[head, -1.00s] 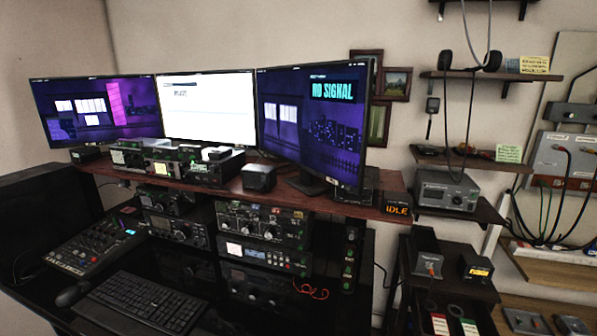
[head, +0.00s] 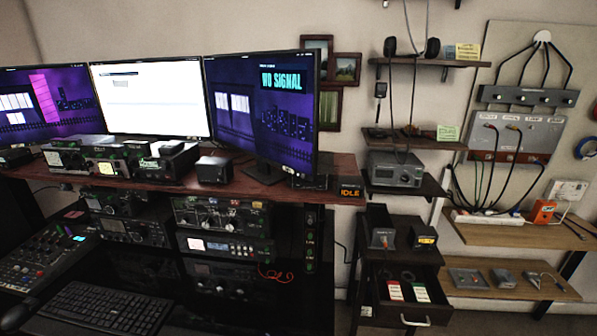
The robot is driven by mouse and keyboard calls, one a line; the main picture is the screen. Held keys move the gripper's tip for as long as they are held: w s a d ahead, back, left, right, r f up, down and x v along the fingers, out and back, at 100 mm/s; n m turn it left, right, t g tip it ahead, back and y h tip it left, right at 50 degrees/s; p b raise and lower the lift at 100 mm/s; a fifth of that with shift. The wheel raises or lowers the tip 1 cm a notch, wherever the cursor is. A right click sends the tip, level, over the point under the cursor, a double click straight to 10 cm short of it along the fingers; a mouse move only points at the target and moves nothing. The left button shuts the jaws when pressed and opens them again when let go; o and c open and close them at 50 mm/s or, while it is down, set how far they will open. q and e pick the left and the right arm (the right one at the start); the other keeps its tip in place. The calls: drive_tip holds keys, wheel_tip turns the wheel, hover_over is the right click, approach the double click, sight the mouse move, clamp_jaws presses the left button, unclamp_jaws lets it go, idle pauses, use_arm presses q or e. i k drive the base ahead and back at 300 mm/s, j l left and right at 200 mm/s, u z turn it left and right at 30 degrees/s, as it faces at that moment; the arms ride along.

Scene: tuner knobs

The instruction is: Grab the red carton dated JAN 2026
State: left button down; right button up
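No carton with a readable JAN 2026 date shows in the head view. A small orange-red box (head: 543,211) stands upright on the upper wooden shelf at the right; any print on it is too small to read. A red-and-white tag-like item (head: 394,291) lies in the open drawer of the dark cabinet, beside a green-and-white one (head: 421,292). I cannot tell whether either is a carton. Neither of my grippers is in view.
The open drawer (head: 413,314) juts forward at the lower right. A desk with a keyboard (head: 108,310), radios (head: 222,215) and several monitors (head: 262,115) fills the left. A white power strip (head: 487,218) and hanging cables are near the orange-red box.

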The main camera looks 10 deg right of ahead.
sight(393, 292)
drive_tip(key=z, duration=1.45)
drive_tip(key=i+l+u, duration=0.2)
drive_tip(key=l, duration=0.25)
drive_tip(key=i+l+u, duration=0.2)
drive_tip(key=l, duration=0.15)
drive_tip(key=i+l+u, duration=0.2)
drive_tip(key=l, duration=0.2)
drive_tip(key=i+l+u, duration=0.25)
drive_tip(key=i, duration=0.2)
drive_tip(key=i+j, duration=0.05)
